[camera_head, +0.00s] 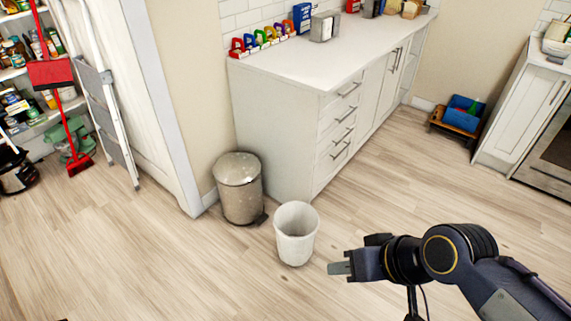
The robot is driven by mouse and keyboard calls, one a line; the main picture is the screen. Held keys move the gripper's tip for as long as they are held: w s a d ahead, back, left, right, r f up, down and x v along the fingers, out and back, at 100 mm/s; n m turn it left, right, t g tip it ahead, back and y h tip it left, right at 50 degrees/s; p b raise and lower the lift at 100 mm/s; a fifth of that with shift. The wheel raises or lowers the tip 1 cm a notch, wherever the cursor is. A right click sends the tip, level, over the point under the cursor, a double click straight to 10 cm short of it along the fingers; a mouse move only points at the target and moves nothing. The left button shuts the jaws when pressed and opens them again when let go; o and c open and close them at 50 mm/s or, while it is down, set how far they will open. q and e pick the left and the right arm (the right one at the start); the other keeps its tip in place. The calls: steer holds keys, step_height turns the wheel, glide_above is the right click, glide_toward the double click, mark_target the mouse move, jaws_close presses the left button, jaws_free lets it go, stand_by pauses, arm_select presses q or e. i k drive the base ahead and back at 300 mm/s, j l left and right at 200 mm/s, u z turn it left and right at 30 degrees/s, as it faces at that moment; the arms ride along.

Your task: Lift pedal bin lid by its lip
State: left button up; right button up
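A grey metal pedal bin (241,200) stands on the floor against the wall end, beside the white cabinet. Its domed lid (237,168) is down on the body. Its dark pedal shows low at its right front. My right gripper (341,268) is at the lower right, pointing left, well to the right of the pedal bin and apart from it. It is seen from the side, so I cannot tell whether its fingers are open. Nothing shows held in it. My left gripper is not in view.
An open white wastebasket (296,238) stands on the floor between the pedal bin and my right gripper. A white drawer cabinet (278,128) stands behind. A stepladder (103,100) and red broom (62,110) lean at the left. The front floor is clear.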

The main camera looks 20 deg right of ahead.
mark_target(237, 169)
steer(key=z, duration=0.2)
steer(key=i+u, duration=0.15)
steer(key=i, duration=0.85)
steer(key=i+u, duration=0.15)
steer(key=i, duration=0.85)
